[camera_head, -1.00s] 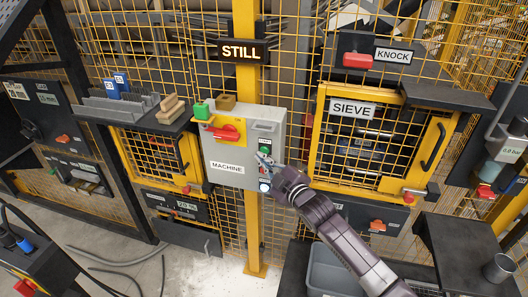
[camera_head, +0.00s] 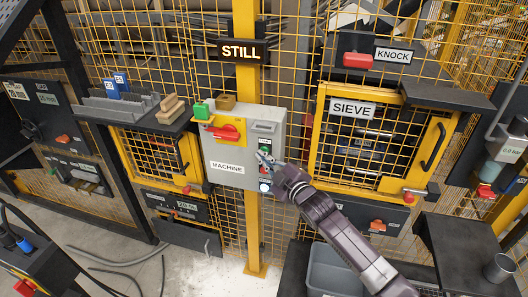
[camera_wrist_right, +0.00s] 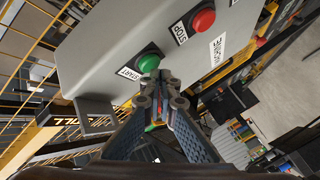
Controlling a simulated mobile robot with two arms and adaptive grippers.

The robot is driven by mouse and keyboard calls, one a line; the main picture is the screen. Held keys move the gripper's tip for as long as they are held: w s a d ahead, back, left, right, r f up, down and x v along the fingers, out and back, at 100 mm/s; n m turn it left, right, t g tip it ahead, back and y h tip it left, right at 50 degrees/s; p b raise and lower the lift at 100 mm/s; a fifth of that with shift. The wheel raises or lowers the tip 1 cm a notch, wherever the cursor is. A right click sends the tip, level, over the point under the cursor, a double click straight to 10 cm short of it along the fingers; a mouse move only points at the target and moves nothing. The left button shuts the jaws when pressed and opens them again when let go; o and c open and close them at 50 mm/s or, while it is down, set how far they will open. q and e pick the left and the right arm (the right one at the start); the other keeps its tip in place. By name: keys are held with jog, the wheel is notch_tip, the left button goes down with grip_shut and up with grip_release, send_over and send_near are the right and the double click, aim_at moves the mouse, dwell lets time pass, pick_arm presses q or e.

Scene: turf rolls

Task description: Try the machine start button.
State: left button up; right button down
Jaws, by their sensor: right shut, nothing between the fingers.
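The grey machine box (camera_head: 212,152), labelled MACHINE, is mounted on the yellow post in the head view. In the right wrist view its green START button (camera_wrist_right: 149,61) is just beyond my fingertips, and the red STOP button (camera_wrist_right: 202,21) is further up and right. My right gripper (camera_head: 264,158) is shut and empty in front of the box's button strip; its closed tips (camera_wrist_right: 160,80) also show in the wrist view. They overlap the button's lower edge there; I cannot tell whether they touch it. A sign (camera_head: 241,51) above the box reads STILL. My left gripper is not in view.
A red switch (camera_head: 227,132) on a yellow plate and a green block (camera_head: 202,110) are at the box's upper left. The SIEVE cabinet (camera_head: 428,116) stands to the right, a dark shelf (camera_head: 172,126) to the left. Yellow mesh fencing surrounds them.

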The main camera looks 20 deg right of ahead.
jog(key=shift+w+d, duration=0.25)
jog(key=shift+w, duration=0.1)
dwell(0.6)
dwell(0.3)
jog(key=shift+s+a+p, duration=0.4)
jog(key=shift+s+a, duration=0.05)
jog(key=shift+s, duration=0.3)
jog(key=s+a+p, duration=0.1)
jog(key=s, duration=0.1)
jog(key=s+a+p, duration=0.1)
jog(key=s+a, duration=0.1)
jog(key=shift+d+f, duration=0.1)
dwell(0.7)
